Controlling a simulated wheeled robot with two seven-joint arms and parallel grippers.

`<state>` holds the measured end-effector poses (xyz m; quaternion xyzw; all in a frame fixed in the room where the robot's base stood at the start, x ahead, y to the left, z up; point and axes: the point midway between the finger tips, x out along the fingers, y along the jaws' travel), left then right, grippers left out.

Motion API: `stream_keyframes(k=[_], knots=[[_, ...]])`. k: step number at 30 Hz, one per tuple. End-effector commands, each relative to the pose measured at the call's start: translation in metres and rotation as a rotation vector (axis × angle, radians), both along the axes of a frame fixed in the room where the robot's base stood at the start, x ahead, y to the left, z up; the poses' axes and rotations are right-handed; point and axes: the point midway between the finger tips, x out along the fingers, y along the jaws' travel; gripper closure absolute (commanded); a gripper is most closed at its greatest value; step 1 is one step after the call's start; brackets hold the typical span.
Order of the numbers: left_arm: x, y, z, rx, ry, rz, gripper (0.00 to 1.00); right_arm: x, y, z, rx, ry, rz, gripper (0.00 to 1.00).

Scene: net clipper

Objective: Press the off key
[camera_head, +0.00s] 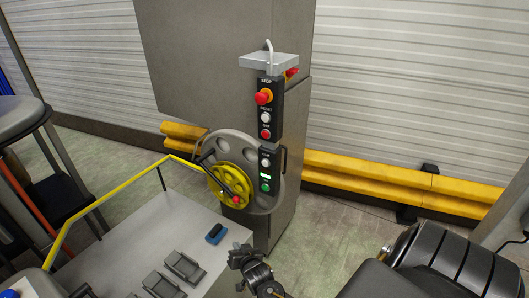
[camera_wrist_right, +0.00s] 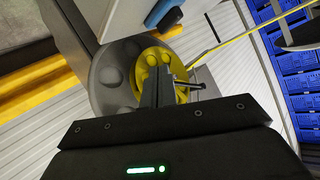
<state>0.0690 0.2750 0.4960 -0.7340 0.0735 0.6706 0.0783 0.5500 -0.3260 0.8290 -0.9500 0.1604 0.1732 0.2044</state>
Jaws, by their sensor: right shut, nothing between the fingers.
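A narrow black control panel (camera_head: 267,135) stands upright on the grey machine. Its upper part carries a red mushroom button (camera_head: 264,97), a white button (camera_head: 266,117) and a red button (camera_head: 265,133). Its lower part carries a pale button (camera_head: 265,162), a small lit green display and a green button (camera_head: 265,187). The labels are too small to read, so I cannot tell which key is off. My right gripper (camera_head: 243,259) is below the panel, apart from it. In the right wrist view its fingers (camera_wrist_right: 160,73) are shut and empty, in front of the yellow wheel. My left gripper is not clearly visible.
A yellow handwheel (camera_head: 224,190) on a grey disc (camera_head: 270,196) sits just left of the panel's lower part. A grey table (camera_head: 125,245) with a yellow rail (camera_head: 115,193) holds black parts and a small blue-black block (camera_head: 215,234). Yellow barriers (camera_head: 365,176) run along the wall.

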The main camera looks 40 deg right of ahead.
Motion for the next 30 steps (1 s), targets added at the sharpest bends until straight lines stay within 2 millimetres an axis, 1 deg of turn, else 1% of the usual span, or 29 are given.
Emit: stream_keyframes(k=[1,2,3,5,6,8,9,11,12,15,18,21,24,30], knots=[[0.0,0.0,0.003,0.0,0.0,0.0,0.64,0.014,-0.006,0.036,0.025,-0.074,-0.031,1.0],[0.0,0.0,0.004,0.0,0.0,0.0,0.64,0.021,-0.01,0.056,0.042,-0.117,-0.052,1.0],[0.0,0.0,0.005,0.0,0.0,0.0,0.64,0.029,-0.015,0.082,0.067,-0.174,-0.077,1.0],[0.0,0.0,0.007,0.0,0.0,0.0,0.64,0.038,-0.024,0.123,0.105,-0.262,-0.114,1.0],[0.0,0.0,0.008,0.0,0.0,0.0,0.64,0.042,-0.029,0.149,0.13,-0.321,-0.137,1.0],[0.0,0.0,0.009,0.0,-0.001,0.0,0.64,0.045,-0.038,0.188,0.171,-0.406,-0.171,1.0],[0.0,0.0,0.01,0.0,-0.001,0.0,0.64,0.046,-0.043,0.213,0.197,-0.461,-0.189,1.0],[0.0,0.0,0.012,0.0,-0.001,0.0,0.64,0.045,-0.05,0.247,0.235,-0.538,-0.215,1.0],[0.0,0.0,0.012,0.0,-0.001,0.0,0.64,0.043,-0.055,0.267,0.259,-0.587,-0.229,1.0],[0.001,0.0,0.014,0.0,-0.001,0.0,0.64,0.036,-0.065,0.309,0.309,-0.686,-0.257,1.0],[0.001,0.0,0.015,0.0,-0.001,0.0,0.64,0.03,-0.071,0.337,0.347,-0.757,-0.275,1.0],[0.001,0.0,0.016,0.0,-0.002,0.0,0.64,0.025,-0.075,0.352,0.369,-0.796,-0.285,1.0],[0.001,0.0,0.016,0.0,-0.002,0.0,0.64,0.023,-0.077,0.359,0.379,-0.813,-0.288,1.0],[0.001,0.0,0.016,0.0,-0.002,0.0,0.64,0.023,-0.077,0.359,0.38,-0.814,-0.289,1.0]])
